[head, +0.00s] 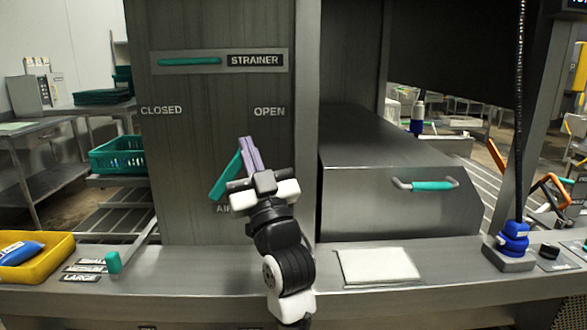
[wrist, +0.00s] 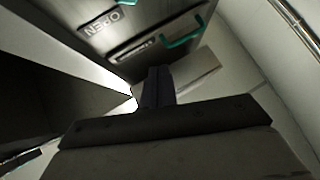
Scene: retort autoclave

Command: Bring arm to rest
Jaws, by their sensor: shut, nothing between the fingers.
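My gripper (head: 249,150) is in the middle of the head view, raised in front of the grey metal panel (head: 215,85). Its purple-grey fingers are together and hold nothing. My arm reaches up from the bottom of the view. A teal lever (head: 226,178) on the panel lies just left of the fingers, tilted, between the CLOSED and OPEN marks. I cannot tell whether the fingers touch it.
The grey hood (head: 400,195) with a teal handle (head: 432,186) stands right of my gripper. A white sheet (head: 378,266) lies on the front ledge (head: 200,265). A yellow bin (head: 50,262) is at far left, a blue fitting with a dark hose (head: 513,238) at right.

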